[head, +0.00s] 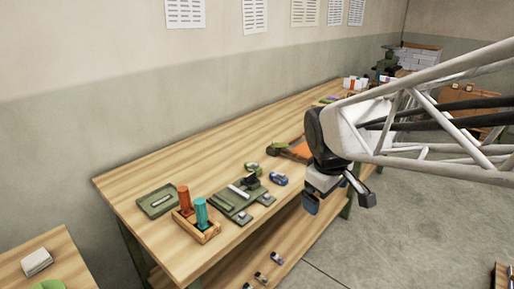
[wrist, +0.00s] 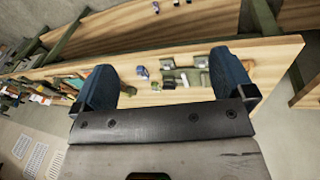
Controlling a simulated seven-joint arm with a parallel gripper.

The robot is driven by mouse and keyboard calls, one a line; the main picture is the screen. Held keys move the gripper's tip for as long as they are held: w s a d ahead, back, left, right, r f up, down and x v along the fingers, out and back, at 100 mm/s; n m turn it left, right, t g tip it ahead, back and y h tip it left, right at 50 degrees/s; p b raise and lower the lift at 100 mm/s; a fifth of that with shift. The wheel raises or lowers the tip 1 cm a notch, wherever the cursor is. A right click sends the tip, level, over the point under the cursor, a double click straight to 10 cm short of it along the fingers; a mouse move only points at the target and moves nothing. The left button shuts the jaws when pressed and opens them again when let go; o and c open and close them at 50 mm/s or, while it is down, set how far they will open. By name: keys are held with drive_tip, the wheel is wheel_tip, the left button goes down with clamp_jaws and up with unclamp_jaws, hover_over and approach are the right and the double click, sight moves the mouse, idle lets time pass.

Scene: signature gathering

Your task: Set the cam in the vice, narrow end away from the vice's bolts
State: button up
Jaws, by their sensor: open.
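My gripper (head: 339,201) is open and empty, held in the air off the front edge of the bench in the head view. Its two blue fingers stand wide apart in the wrist view (wrist: 166,84). A dark green fixture with grey bars and a black part (head: 238,200), which looks like the vice, lies on the bench to the left of my gripper. A small green and silver piece (head: 252,168) and a blue and silver piece (head: 279,179) lie just behind and right of it. I cannot tell which small piece is the cam, nor make out the bolts.
A wooden holder (head: 207,236) with an orange and a teal cylinder stands left of the fixture. A green tray (head: 154,208) is farther left. An orange item (head: 297,149) lies farther along the bench (head: 130,190). Several small pieces (head: 262,277) sit on the lower shelf.

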drive_tip(key=w+f+n, duration=0.2)
drive_tip(key=w+n, duration=0.4)
drive_tip(key=w, duration=0.6)
drive_tip(key=n+h, duration=0.2)
drive_tip(key=n, duration=1.2)
hover_over(277, 177)
wheel_tip(277, 177, down, 13)
drive_tip(key=shift+s+a+t, duration=0.3)
drive_tip(key=shift+a, duration=0.1)
drive_tip(key=shift+f, duration=0.2)
drive_tip(key=shift+x, duration=1.2)
drive_tip(key=shift+f, duration=0.1)
drive_tip(key=shift+x, duration=2.55)
